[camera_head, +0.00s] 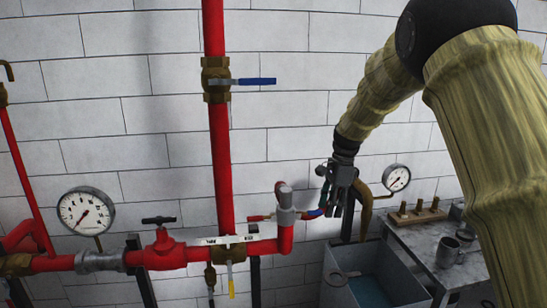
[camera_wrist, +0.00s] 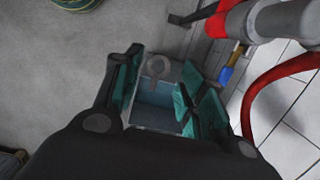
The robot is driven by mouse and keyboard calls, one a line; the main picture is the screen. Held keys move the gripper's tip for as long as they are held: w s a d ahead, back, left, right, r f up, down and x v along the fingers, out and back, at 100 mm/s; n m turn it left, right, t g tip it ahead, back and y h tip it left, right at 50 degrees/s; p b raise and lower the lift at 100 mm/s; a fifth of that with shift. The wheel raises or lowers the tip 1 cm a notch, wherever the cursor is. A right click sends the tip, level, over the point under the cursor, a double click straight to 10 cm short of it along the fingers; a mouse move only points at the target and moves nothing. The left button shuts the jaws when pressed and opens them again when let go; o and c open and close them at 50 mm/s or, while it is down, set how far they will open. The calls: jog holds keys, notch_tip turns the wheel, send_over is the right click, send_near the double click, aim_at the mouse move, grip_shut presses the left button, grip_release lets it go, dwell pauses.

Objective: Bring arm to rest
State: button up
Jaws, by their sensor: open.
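My gripper (camera_head: 338,198) hangs at the end of my arm, right of the red pipework and above a grey open tank in the head view. In the wrist view, my gripper (camera_wrist: 160,95) shows its teal finger pads spread apart, with nothing between them. The open tank (camera_wrist: 147,128) lies below, seen through the gap. My arm, in a tan sleeve, reaches in from the right of the head view. In the head view the fingers are small and partly overlap a brown curved spout.
Red pipes (camera_head: 222,150) with a blue-handled valve (camera_head: 256,81) and a gauge (camera_head: 86,211) stand left of my gripper. A second gauge (camera_head: 397,178) and a grey bench (camera_head: 428,240) with a metal mug (camera_head: 447,252) are at the right. The tiled wall is behind.

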jog(key=s+d+f+n+h+b, duration=0.15)
jog(key=s+f, duration=0.55)
jog(key=f, duration=0.7)
jog(key=s+d+f+n+b, duration=0.25)
jog(key=s+f, duration=0.45)
jog(key=f, duration=0.7)
jog(key=s+d+f+n+b, duration=0.1)
jog(key=s+d+f+n, duration=0.15)
jog(key=s+f, duration=0.8)
jog(key=s+f+n+b, duration=0.3)
jog(key=s+f+n, duration=0.1)
jog(key=s+f, duration=0.95)
jog(key=s+f+n+b, duration=0.1)
jog(key=s+f+n, duration=0.1)
jog(key=s, duration=0.7)
jog(key=s+a+f+n+b, duration=0.1)
jog(key=s+f+n, duration=0.2)
jog(key=s, duration=0.5)
jog(key=shift+s+f, duration=0.25)
jog(key=shift+s, duration=0.1)
